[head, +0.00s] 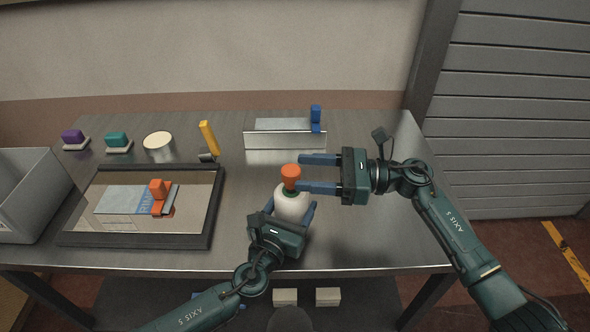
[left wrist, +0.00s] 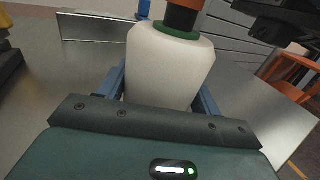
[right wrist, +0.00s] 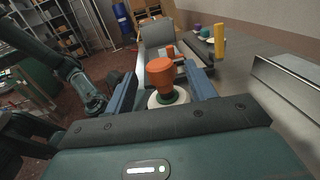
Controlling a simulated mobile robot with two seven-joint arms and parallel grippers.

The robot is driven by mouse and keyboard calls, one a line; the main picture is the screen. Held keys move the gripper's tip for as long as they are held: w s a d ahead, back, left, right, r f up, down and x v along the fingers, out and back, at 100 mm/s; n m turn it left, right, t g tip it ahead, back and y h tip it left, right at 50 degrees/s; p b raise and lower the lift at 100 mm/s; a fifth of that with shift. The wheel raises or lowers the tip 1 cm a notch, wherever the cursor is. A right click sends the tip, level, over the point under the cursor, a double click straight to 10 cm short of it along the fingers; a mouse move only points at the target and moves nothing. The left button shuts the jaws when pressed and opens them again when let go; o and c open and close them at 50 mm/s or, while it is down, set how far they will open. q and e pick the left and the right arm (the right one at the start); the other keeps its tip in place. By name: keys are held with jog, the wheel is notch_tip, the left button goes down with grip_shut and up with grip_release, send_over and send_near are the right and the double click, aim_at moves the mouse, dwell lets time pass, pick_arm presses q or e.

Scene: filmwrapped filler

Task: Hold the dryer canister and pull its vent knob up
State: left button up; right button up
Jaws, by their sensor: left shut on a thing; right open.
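The dryer canister (head: 291,207) is white with a green ring and an orange vent knob (head: 291,171) on top. It stands upright at the table's front middle. My left gripper (head: 294,212) is shut on the canister's body, one finger on each side, as the left wrist view shows the white body (left wrist: 170,65) between them. My right gripper (head: 318,173) is open, its fingers pointing left around the knob. In the right wrist view the knob (right wrist: 161,76) is between the fingers, with a gap visible on each side. The canister's lower part is hidden by my left gripper.
A black-framed tray (head: 80,240) with an orange-handled tool (head: 158,190) lies left. A grey bin (head: 20,190) is at the far left.

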jog(key=d, duration=0.8)
jog(key=shift+s+d, duration=0.15)
jog(key=shift+s, duration=0.3)
pick_arm(q)
jog(key=o, duration=1.4)
